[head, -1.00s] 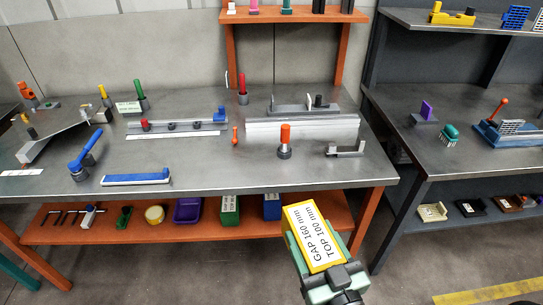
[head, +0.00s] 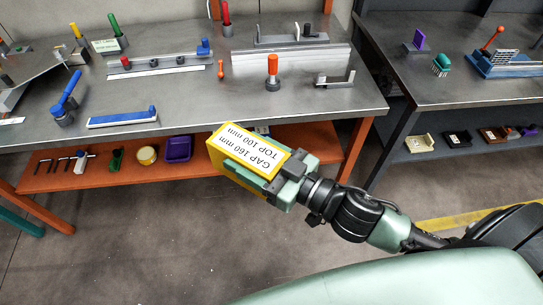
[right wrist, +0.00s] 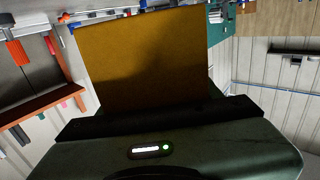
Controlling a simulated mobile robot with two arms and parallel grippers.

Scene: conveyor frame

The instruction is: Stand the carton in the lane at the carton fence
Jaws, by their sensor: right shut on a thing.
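The yellow carton (head: 248,150) has a white label reading GAP 160 mm, TOP 100 mm. My right gripper (head: 274,170) is shut on it and holds it in the air in front of the bench (head: 200,105), its far end overlapping the front edge in the head view. In the right wrist view the carton (right wrist: 145,60) shows as a plain yellow-brown face beyond the dark jaws. A grey railed fixture (head: 290,58) with a pale front strip lies at the bench's back right; I cannot tell whether it is the lane with the fence. My left gripper is not in view.
An orange-handled post (head: 272,72) and a grey bracket (head: 336,80) stand near the bench's right end. A blue-topped bar (head: 122,118) lies near the front edge. The orange lower shelf (head: 60,178) holds several small items. A second dark bench (head: 450,90) stands at right.

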